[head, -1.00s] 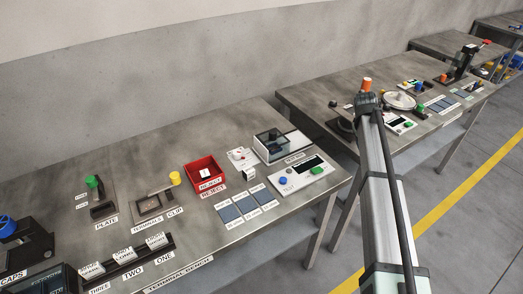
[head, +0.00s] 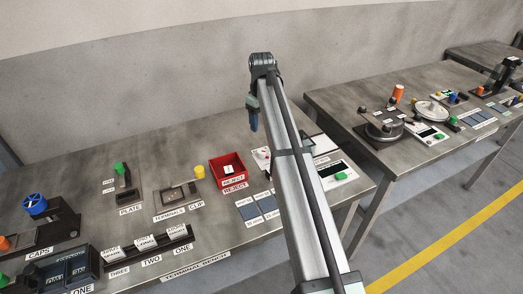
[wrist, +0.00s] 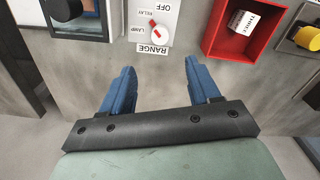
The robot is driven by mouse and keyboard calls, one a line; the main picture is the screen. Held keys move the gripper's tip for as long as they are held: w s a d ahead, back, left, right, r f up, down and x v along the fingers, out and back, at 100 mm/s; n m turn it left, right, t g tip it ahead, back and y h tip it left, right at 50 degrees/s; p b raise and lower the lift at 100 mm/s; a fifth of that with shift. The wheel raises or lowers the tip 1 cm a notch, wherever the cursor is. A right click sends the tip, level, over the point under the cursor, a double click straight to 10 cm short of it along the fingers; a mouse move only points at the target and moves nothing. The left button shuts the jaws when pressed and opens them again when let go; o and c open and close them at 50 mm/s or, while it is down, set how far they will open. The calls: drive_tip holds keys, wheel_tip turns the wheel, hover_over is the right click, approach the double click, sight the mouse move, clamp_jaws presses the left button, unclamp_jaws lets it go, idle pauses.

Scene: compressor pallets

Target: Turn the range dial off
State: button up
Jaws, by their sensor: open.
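The range dial (wrist: 159,32) is a white round knob with a red pointer on a white plate in the wrist view. The plate reads RANGE, LAMP, RELAY and OFF, upside down. The pointer slants up-left in the picture, toward the RELAY label and away from OFF. In the head view the dial plate (head: 261,156) is small and partly behind my arm. My gripper (wrist: 163,76) is open and empty, its blue fingers spread apart below the dial in the wrist picture. In the head view only part of my gripper (head: 253,121) shows, above the bench.
A red REJECT bin (wrist: 246,30) stands right of the dial in the wrist view, with a yellow knob (wrist: 308,38) beyond it. A dark box (wrist: 77,18) stands left. In the head view, blue-grey pads (head: 249,210) lie in front of the dial.

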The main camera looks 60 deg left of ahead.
sight(261, 150)
wheel_tip(261, 150, down, 14)
drive_tip(key=shift+r, duration=0.15)
idle(0.4)
drive_tip(key=shift+c, duration=0.3)
drive_tip(key=c, duration=1)
drive_tip(key=m, duration=0.4)
drive_tip(key=shift+m, duration=2.5)
drive_tip(key=shift+a, duration=0.1)
